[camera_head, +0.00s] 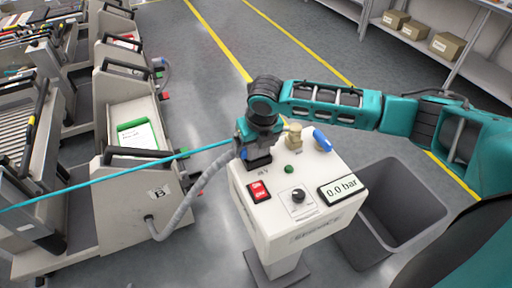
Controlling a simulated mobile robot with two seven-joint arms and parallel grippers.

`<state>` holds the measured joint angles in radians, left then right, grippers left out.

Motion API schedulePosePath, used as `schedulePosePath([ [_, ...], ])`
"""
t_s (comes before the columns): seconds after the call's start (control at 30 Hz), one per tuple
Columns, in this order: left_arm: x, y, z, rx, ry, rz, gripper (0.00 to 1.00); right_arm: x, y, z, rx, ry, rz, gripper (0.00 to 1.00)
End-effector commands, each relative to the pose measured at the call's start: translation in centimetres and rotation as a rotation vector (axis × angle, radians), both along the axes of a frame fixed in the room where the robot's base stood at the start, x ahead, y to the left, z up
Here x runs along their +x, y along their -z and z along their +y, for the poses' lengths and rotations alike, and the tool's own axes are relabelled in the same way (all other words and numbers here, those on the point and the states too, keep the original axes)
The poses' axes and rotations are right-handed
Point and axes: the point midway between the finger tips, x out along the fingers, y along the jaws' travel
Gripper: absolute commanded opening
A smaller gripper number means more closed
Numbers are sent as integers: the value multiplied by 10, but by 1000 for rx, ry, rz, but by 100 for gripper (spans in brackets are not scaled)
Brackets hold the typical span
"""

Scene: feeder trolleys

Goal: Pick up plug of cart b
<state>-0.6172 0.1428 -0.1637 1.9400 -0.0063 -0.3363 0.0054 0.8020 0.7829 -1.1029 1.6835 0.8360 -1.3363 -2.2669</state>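Cart b (125,195), marked "B", stands at the left. A grey hose (205,178) leaves its lower side and curves up to my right gripper (257,160). My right gripper points down at the back left corner of the white control box. The hose end meets the gripper, and the plug of cart b cannot be made out clearly there. A small blue part shows beside the gripper's wrist. The fingertips are dark and small, so I cannot tell whether they are closed on the plug. My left gripper is not in view.
The white box (290,225) carries a red switch (259,192), a knob, a "0.0 bar" display (340,189), a beige fitting (294,138) and a blue part (321,141). A grey bin (445,236) stands right. A thin teal line (100,178) crosses cart b. More carts stand behind.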

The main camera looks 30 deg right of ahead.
Motion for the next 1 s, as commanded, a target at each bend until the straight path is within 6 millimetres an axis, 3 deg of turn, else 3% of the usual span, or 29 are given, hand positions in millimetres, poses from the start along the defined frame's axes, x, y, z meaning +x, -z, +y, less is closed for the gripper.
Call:
schedulePosePath([
  [0.07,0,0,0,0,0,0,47,0,0,0,0,0,0,83],
  [0.67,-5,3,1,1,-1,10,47,0,-1,0,0,1,-1,25],
  [1.0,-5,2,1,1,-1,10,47,1,-5,0,0,1,-3,23],
])
